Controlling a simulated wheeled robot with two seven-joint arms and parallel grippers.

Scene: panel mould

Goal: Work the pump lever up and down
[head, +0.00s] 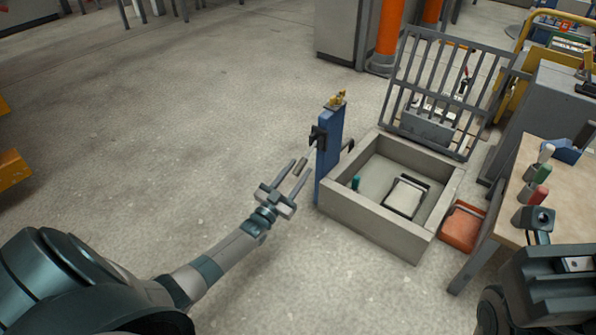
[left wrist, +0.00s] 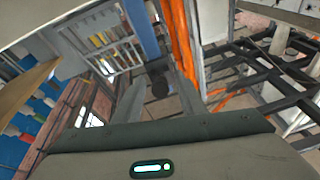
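The pump is a blue upright post (head: 328,155) with a black bracket and a brass-coloured fitting on top, beside a grey walled frame. The lever's grip (head: 300,166) is a short brownish cylinder to the left of the post. My left gripper (head: 299,168) is open, its two fingers on either side of the grip. In the left wrist view, the lever's dark round end (left wrist: 158,85) shows between the spread fingers, with apparent gaps. The blue post (left wrist: 141,30) rises behind it. My right arm shows at the lower right of the head view; its fingertips are not seen.
The grey mould frame (head: 375,218) stands right of the post, with a barred grate (head: 445,90) behind it. An orange-red bin (head: 462,228) sits beside it. A workbench (head: 525,185) with colour-handled tools is at right.

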